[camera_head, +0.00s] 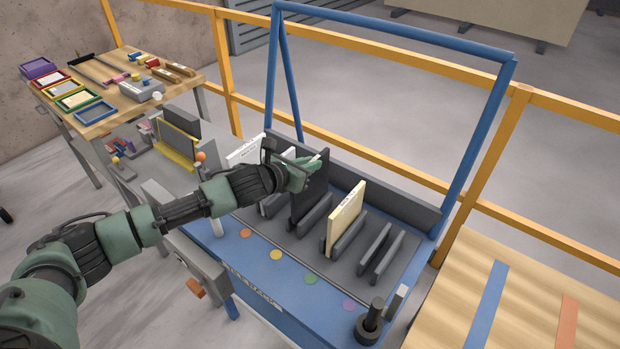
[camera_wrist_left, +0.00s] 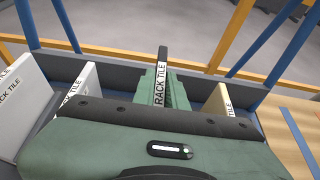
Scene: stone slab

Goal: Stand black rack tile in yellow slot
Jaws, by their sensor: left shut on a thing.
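My left gripper (camera_head: 299,172) is shut on the upper part of the black rack tile (camera_head: 312,196), which is upright. The tile's lower part is between dark dividers of the slotted rack (camera_head: 375,262), roughly in line with the yellow dot (camera_head: 275,254) on the rack's blue front edge. I cannot tell whether its bottom edge touches the slot floor. In the left wrist view the black tile (camera_wrist_left: 161,77) shows its "RACK TILE" label between the fingers. My right gripper is not in view.
A cream tile (camera_head: 345,218) stands in the slot to the right. White tiles (camera_head: 245,151) stand to the left. A blue frame (camera_head: 470,150) rises behind the rack. A black peg (camera_head: 371,322) stands at the front right. The slot between the rightmost dividers (camera_head: 387,256) is empty.

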